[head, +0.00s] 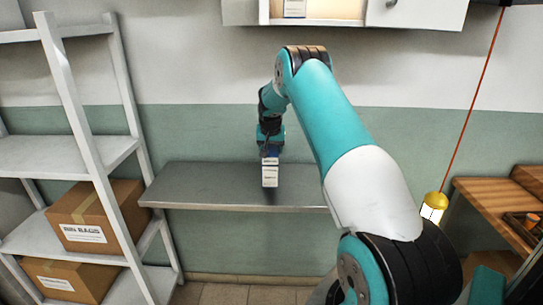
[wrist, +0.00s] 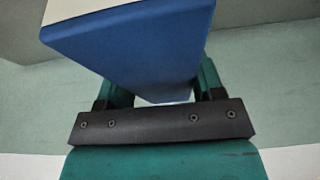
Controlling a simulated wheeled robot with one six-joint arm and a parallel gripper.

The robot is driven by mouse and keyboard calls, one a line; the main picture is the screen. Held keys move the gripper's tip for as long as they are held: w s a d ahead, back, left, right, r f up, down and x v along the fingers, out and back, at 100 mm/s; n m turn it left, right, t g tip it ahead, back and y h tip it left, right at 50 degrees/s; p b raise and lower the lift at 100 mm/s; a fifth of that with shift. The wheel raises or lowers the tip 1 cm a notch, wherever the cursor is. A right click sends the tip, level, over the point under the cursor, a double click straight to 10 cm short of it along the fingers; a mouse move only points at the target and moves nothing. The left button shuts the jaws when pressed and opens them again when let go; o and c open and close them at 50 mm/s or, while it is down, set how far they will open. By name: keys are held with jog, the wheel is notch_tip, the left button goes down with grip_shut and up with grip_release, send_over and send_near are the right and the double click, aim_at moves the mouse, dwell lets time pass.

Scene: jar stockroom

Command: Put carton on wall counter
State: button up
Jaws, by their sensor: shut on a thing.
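The carton (head: 270,175) is a small box, white with a label in the head view and with a blue face (wrist: 135,50) in the wrist view. My gripper (head: 270,150) points down and is shut on its blue end; both fingers also show beside it in the wrist view (wrist: 163,88). The carton hangs upright in front of or over the grey metal wall counter (head: 200,184). A dark shadow lies just below it on the counter. I cannot tell whether its bottom touches the surface. The counter's right part is hidden behind my arm.
The visible counter top is otherwise bare. A white shelf rack (head: 88,150) with brown boxes (head: 95,220) stands at left. A white wall cabinet (head: 415,12) hangs above.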

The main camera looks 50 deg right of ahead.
jog(key=shift+d+f+p, duration=0.1)
jog(key=shift+f+p, duration=0.65)
jog(key=shift+f, duration=1.85)
jog(key=o, duration=1.5)
jog(key=b+v, duration=0.4)
jog(key=v, duration=0.8)
jog(key=shift+s, duration=0.1)
